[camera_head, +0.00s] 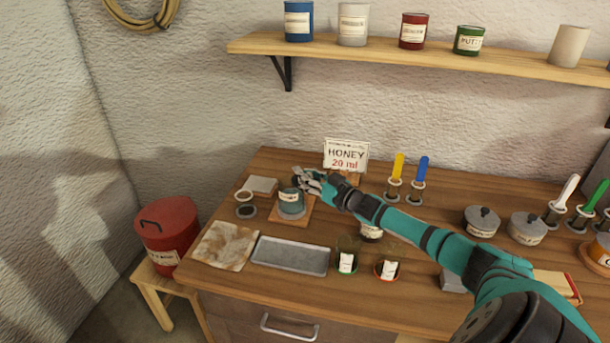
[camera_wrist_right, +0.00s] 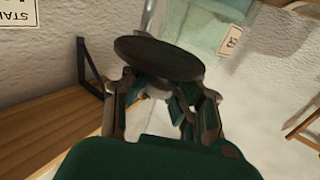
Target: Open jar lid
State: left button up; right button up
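My right gripper (camera_head: 308,180) reaches in from the right at the jar's top. In the wrist view a dark round lid (camera_wrist_right: 160,57) lies across the fingertips of the right gripper (camera_wrist_right: 172,95). The fingers close in on a small grey knob under the disc. Part of a pale teal body with a label (camera_wrist_right: 232,40) shows behind the lid. I cannot tell whether the lid touches the jar. My left gripper is not in view.
A sign reading HONEY 20 ml (camera_head: 346,155) stands behind the jar. A grey tray (camera_head: 290,256) and a stained cloth (camera_head: 225,246) lie in front. Blue and yellow-handled tools stand to the right. A wall shelf (camera_head: 420,58) runs above; a red bucket (camera_head: 167,225) stands left.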

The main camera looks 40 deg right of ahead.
jog(key=o, duration=0.6)
jog(key=shift+s, duration=0.5)
jog(key=shift+c, duration=0.2)
jog(key=shift+w+r, duration=0.1)
jog(key=shift+w, duration=0.2)
notch_tip(320, 180, up, 10)
jog(key=shift+s+f, duration=0.1)
